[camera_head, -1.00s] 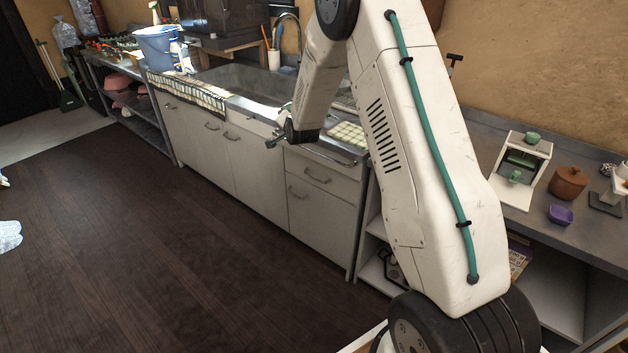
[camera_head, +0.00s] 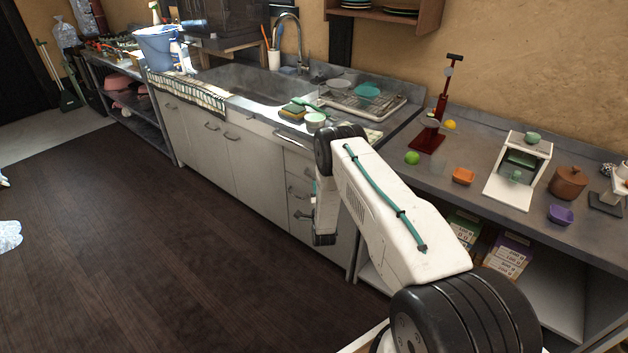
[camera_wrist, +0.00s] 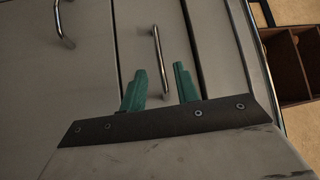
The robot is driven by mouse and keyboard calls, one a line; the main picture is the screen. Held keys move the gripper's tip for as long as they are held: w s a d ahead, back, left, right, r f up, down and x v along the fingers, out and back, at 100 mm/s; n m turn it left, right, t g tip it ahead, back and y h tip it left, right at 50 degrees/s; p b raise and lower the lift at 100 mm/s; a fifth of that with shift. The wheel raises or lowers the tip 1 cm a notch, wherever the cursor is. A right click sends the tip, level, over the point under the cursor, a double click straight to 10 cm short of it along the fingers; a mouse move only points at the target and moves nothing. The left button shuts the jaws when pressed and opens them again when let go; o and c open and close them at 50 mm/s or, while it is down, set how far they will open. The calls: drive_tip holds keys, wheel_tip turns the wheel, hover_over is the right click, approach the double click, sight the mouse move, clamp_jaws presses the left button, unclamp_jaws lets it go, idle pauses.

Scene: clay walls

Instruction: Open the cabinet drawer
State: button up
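The pale grey cabinet (camera_head: 240,165) stands under the sink counter, with a drawer column at its right end, partly hidden by my arm. In the wrist view, a drawer front (camera_wrist: 205,60) with a metal bar handle (camera_wrist: 157,50) lies ahead. All drawer fronts I can see look shut. My gripper (camera_wrist: 160,68) is open, its two green fingers apart. The handle runs between the fingers in the picture; I cannot tell whether they reach around it. Nothing is held. In the head view, the gripper is mostly hidden near the drawers.
Another handle (camera_wrist: 63,24) shows on the neighbouring front. Right of the cabinet, a metal table (camera_head: 455,195) with an open lower shelf holds boxes (camera_head: 508,255) and small items. A dish rack (camera_head: 365,100) sits on the counter. The dark floor (camera_head: 150,250) before the cabinet is clear.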

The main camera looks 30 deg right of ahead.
drive_tip(key=x, duration=0.6)
drive_tip(key=shift+w+d+r, duration=0.1)
drive_tip(key=shift+w, duration=0.2)
clamp_jaws()
